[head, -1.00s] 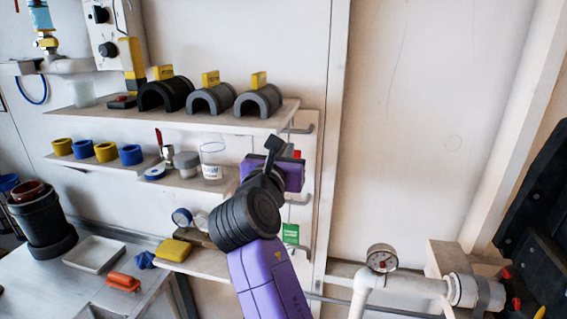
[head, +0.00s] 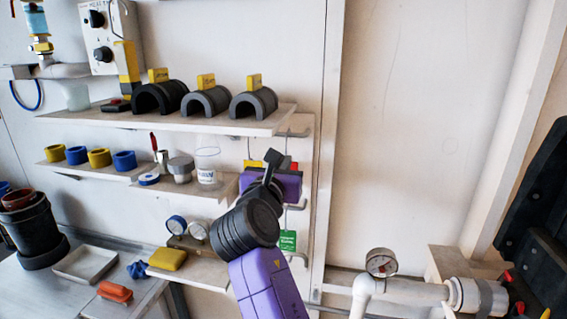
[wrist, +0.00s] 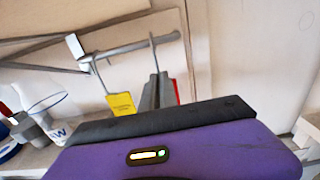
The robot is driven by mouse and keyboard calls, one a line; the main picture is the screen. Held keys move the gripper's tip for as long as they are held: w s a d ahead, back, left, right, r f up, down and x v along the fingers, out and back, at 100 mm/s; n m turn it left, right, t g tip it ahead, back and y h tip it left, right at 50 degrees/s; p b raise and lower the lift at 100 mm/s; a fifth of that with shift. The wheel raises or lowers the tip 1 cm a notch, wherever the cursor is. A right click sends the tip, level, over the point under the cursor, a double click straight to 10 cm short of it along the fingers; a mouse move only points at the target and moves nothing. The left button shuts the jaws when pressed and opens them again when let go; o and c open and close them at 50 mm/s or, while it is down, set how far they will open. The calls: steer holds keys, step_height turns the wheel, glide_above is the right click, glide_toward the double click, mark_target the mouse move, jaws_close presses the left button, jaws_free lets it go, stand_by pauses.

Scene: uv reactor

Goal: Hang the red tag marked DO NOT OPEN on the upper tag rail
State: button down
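My gripper (wrist: 157,92) is in front of the upper tag rail (wrist: 135,48), its dark fingers close together. In the wrist view, a red tag (wrist: 176,92) shows as a thin strip at the right of the fingers, which hide most of it. A grey hanger rises from the fingers to the rail's right part. The fingers look shut on this tag. In the head view the red tag (head: 294,166) peeks out beside my purple gripper body. Its lettering cannot be read. Whether the hook bears on the rail is unclear.
A yellow tag (wrist: 120,104) hangs on the rail, left of the fingers. A green tag (head: 288,240) hangs lower. Shelves with half-round black pieces (head: 205,102) and a beaker (head: 207,168) lie to the left. A pressure gauge (head: 381,262) stands lower right.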

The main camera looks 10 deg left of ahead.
steer(key=c, duration=1.6)
jaws_free()
steer(key=shift+s, duration=0.15)
